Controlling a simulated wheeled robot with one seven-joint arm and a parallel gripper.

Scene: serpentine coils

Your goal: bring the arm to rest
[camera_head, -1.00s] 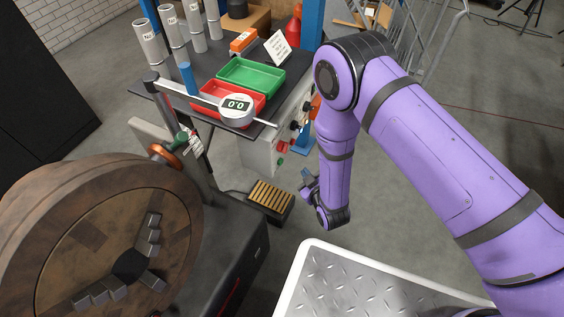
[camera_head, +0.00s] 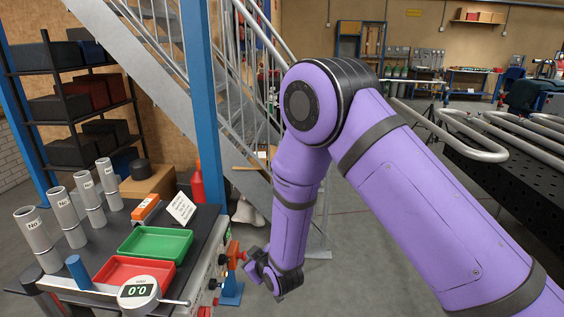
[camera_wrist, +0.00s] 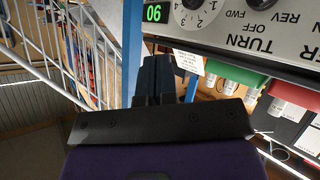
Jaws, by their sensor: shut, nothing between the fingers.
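My purple arm hangs folded on the right of the head view, with its forearm pointing down. My gripper (camera_head: 252,267) is at its lower end, just right of the machine bench. In the wrist view the dark fingers of my gripper (camera_wrist: 155,75) are together with nothing between them. I cannot tell whether the gripper touches anything.
A bench with a green tray (camera_head: 155,243), a red tray (camera_head: 110,271), a gauge (camera_head: 139,292) and several labelled tubes is at the left. A blue post (camera_head: 201,100) and metal stairs (camera_head: 226,90) stand behind. Bent pipe coils (camera_head: 480,140) rest on a dark perforated table (camera_head: 520,180) at the right.

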